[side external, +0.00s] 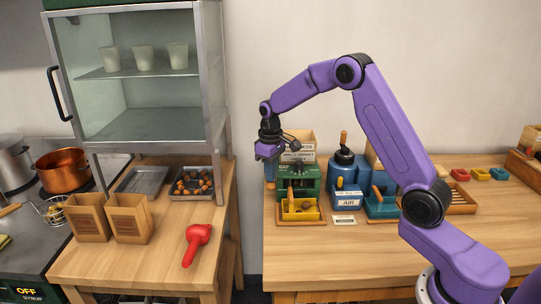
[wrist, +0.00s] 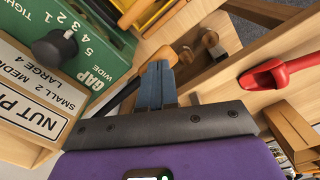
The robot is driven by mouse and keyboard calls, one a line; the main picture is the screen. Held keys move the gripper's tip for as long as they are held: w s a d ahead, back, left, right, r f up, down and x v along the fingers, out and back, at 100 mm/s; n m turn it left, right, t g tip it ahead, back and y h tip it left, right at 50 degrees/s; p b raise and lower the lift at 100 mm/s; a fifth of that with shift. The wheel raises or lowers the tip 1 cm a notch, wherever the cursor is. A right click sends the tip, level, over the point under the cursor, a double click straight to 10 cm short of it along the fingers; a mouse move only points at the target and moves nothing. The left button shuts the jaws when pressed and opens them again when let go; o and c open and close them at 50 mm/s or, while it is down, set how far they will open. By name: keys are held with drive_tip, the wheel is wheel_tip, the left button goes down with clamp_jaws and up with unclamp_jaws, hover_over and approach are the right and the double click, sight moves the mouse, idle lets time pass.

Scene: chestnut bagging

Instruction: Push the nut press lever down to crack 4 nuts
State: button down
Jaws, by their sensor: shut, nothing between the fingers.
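The green nut press (side external: 298,178) stands at the left end of the right table, with a yellow tray (side external: 300,215) at its front. In the wrist view its green face (wrist: 95,30) shows a black gap knob (wrist: 54,48) and a white nut press label (wrist: 28,100). My gripper (side external: 266,154) is above and left of the press, pointing down. Its fingers are together and empty in the wrist view (wrist: 156,86). A dark bar beside the fingers may be the lever; I cannot tell whether they touch. Small brown pieces in the tray are too small to identify.
A blue air machine (side external: 347,178) stands right of the press. On the left table are a red scoop (side external: 196,243), two paper bags (side external: 129,218) and a metal tray (side external: 207,173) of chestnuts, below a glass-fronted cabinet (side external: 145,70). A gap separates the tables.

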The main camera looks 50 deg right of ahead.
wheel_tip(320, 180, up, 8)
drive_tip(key=shift+w+d+r, duration=0.2)
drive_tip(key=shift+w+d, duration=0.1)
idle(0.3)
drive_tip(key=shift+f, duration=0.1)
idle(0.4)
drive_tip(key=shift+f, duration=2.15)
drive_tip(key=shift+s+a+f, duration=0.1)
drive_tip(key=shift+f, duration=0.45)
drive_tip(key=shift+s+a+f, duration=0.1)
drive_tip(key=shift+f, duration=0.45)
